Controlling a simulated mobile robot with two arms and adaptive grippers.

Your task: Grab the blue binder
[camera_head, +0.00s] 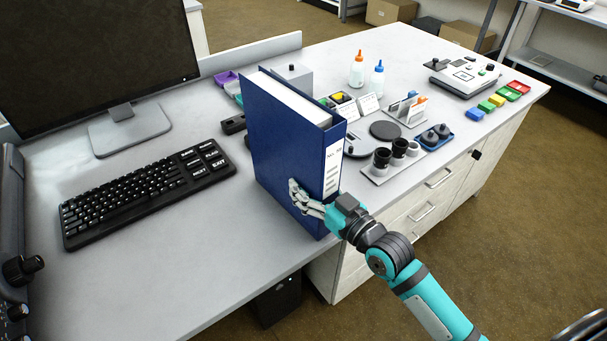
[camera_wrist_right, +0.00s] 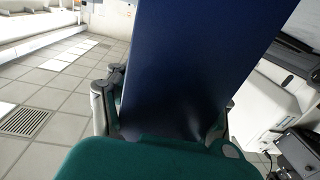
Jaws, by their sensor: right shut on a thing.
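The blue binder (camera_head: 279,139) stands upright on the grey desk near its front edge, with white pages on top and a white label on its spine. My right gripper (camera_head: 312,201) is shut on the binder low on its spine end. One finger shows on the binder's broad left face; the other is hidden behind it. In the right wrist view the binder (camera_wrist_right: 190,70) fills the middle, between the fingers (camera_wrist_right: 165,115). Whether the binder's bottom touches the desk is hard to tell. My left gripper is not in view.
A black keyboard (camera_head: 146,191) and a monitor (camera_head: 95,50) are left of the binder. Right of it are a tray with black cylinders (camera_head: 383,160), bottles (camera_head: 357,70) and coloured blocks (camera_head: 487,106). The desk's front left (camera_head: 150,290) is clear.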

